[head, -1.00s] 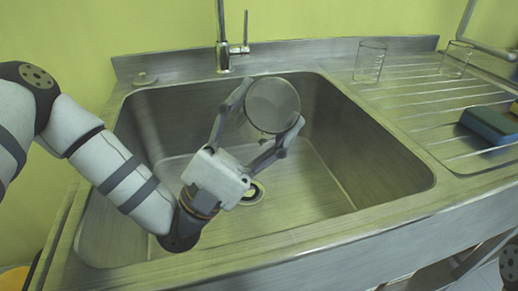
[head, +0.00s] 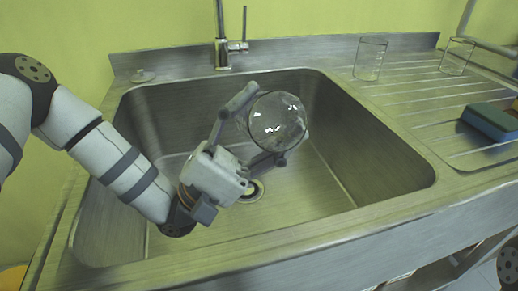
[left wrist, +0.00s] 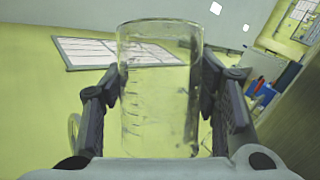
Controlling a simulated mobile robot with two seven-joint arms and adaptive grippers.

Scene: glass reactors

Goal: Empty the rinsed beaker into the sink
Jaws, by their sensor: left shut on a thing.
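My left gripper (head: 264,127) is shut on a clear glass beaker (head: 280,122), one finger on each side of it. It holds the beaker above the basin of the steel sink (head: 385,165). In the head view the beaker shows end-on as a round face with bright glints, so it is strongly tilted. In the left wrist view the beaker (left wrist: 160,95) stands between the two fingers with graduation marks on its wall. I see no clear liquid level in it. The drain (head: 252,190) lies below on the basin floor. My right gripper is not in view.
A tap (head: 223,50) stands behind the basin. Two glass beakers, one nearer (head: 369,60) and one farther right (head: 457,57), stand on the ribbed drainboard (head: 420,100). A blue sponge (head: 490,122) lies at its right.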

